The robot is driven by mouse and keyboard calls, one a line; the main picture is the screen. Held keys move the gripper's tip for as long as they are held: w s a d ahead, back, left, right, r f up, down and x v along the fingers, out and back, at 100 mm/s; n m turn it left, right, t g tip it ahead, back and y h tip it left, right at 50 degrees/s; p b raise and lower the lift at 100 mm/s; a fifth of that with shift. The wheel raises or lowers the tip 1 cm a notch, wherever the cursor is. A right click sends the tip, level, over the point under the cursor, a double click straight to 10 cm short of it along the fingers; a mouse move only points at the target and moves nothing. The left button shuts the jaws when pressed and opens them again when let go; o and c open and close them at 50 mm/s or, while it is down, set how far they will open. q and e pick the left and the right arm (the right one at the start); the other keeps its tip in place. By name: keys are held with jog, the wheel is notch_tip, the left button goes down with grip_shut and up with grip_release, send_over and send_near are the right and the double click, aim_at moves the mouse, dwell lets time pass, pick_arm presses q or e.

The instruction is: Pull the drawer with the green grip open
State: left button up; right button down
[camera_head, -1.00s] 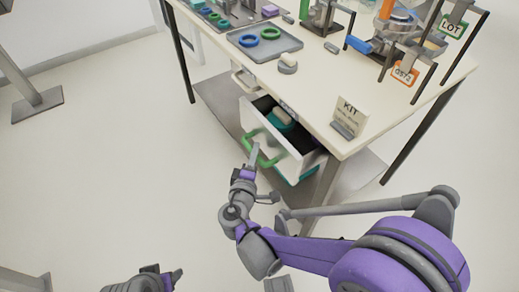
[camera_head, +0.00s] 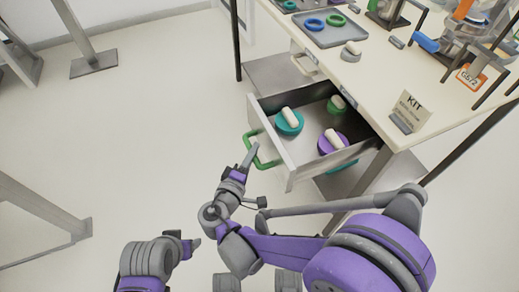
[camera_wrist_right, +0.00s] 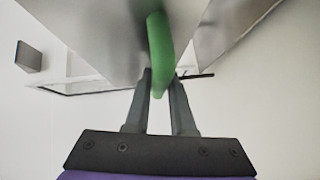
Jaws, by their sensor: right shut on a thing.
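The drawer (camera_head: 309,172) under the table is pulled well out, with its inside showing. Its green grip (camera_head: 265,162) is on the front panel, and the green bar also shows in the right wrist view (camera_wrist_right: 160,45). My right gripper (camera_head: 250,156) is shut on the green grip; in the wrist view its two fingers stand on either side of the bar. My left gripper (camera_head: 190,245) is low in the head view, away from the drawer, and its opening is unclear.
The drawer holds a teal piece (camera_head: 288,124), a purple piece (camera_head: 325,146) and a green piece (camera_head: 336,106), each with a white part on top. The table (camera_head: 375,75) carries a grey tray (camera_head: 325,36) and a KIT sign (camera_head: 408,112).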

jog(key=shift+a, duration=0.1)
dwell(0.3)
jog(key=c, duration=0.8)
grip_release()
jog(key=shift+o, duration=0.2)
pick_arm(q)
jog(key=shift+s+a, duration=0.1)
jog(key=shift+s, duration=0.05)
pick_arm(e)
jog(key=shift+s, duration=0.15)
